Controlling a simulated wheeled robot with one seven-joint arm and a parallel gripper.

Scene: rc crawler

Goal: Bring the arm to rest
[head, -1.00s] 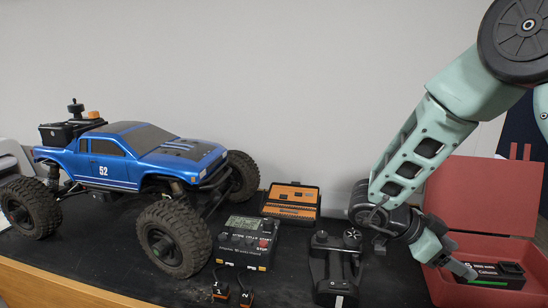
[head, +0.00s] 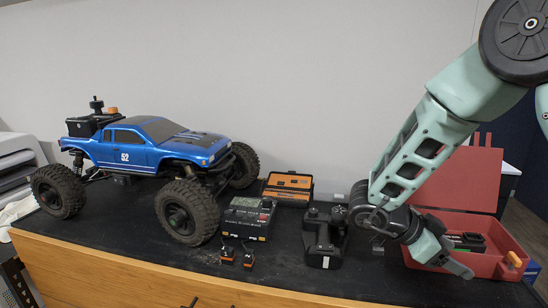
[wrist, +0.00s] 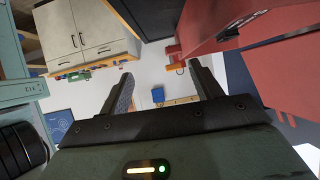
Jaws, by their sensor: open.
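My gripper (head: 462,270) is open and empty in the head view, at the front wall of the open red case (head: 505,262). Whether it touches the case cannot be told. In the wrist view its two fingers (wrist: 165,85) stand wide apart with nothing between them, and red case surfaces fill the right side. A black battery pack (head: 468,241) lies inside the case, partly hidden by the gripper. My arm reaches down from the upper right with its elbow bent.
A blue crawler truck (head: 160,147) stands at left on the black bench top (head: 120,215). A charger (head: 247,217), an orange case (head: 289,187) and a black device (head: 324,240) sit mid-bench. The wooden bench front (head: 120,275) runs below. Cabinets (wrist: 85,35) show in the wrist view.

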